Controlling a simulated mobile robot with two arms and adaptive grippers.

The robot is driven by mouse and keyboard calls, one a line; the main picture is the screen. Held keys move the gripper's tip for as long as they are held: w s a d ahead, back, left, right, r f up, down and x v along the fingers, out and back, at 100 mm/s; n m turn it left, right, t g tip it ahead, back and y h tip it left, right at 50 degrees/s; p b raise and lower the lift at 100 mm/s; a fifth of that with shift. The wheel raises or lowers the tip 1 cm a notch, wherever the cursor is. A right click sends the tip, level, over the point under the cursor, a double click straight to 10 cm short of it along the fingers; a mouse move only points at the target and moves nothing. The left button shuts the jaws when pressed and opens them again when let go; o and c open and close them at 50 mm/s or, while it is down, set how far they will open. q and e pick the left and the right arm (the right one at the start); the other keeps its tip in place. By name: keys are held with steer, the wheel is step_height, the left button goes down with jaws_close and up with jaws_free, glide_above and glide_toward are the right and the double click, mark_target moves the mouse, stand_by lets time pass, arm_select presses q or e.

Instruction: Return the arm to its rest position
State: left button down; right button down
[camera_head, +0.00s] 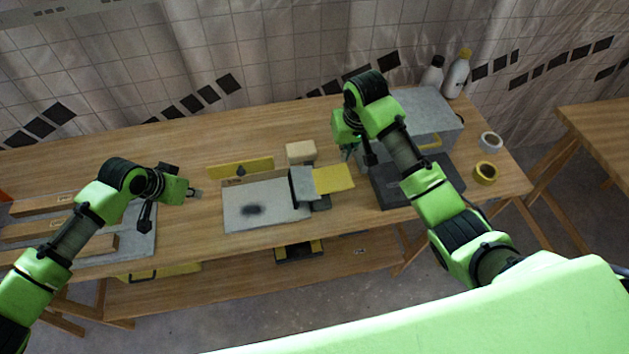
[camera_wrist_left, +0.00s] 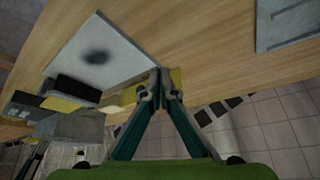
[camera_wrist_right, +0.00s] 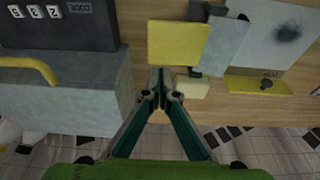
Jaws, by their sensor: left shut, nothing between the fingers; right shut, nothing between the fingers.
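My left gripper (camera_head: 197,193) is shut and empty above the bench, left of the grey panel (camera_head: 258,207) with a dark smudge. In the left wrist view its fingertips (camera_wrist_left: 165,92) meet in front of bare wood and a yellow piece, with the panel (camera_wrist_left: 118,62) to their upper left. My right gripper (camera_head: 348,153) is shut and empty between the yellow plate (camera_head: 334,179) and the grey metal box (camera_head: 425,112). In the right wrist view its fingertips (camera_wrist_right: 162,93) meet just below the yellow plate (camera_wrist_right: 178,43).
The wooden bench (camera_head: 150,145) runs across the view. A grey tray (camera_head: 140,238) with wooden bars lies at the left. A cream block (camera_head: 300,152) stands behind the panel. White tape (camera_head: 491,142), yellow tape (camera_head: 485,173) and bottles (camera_head: 456,75) are at the right.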

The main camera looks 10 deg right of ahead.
stand_by(0.4)
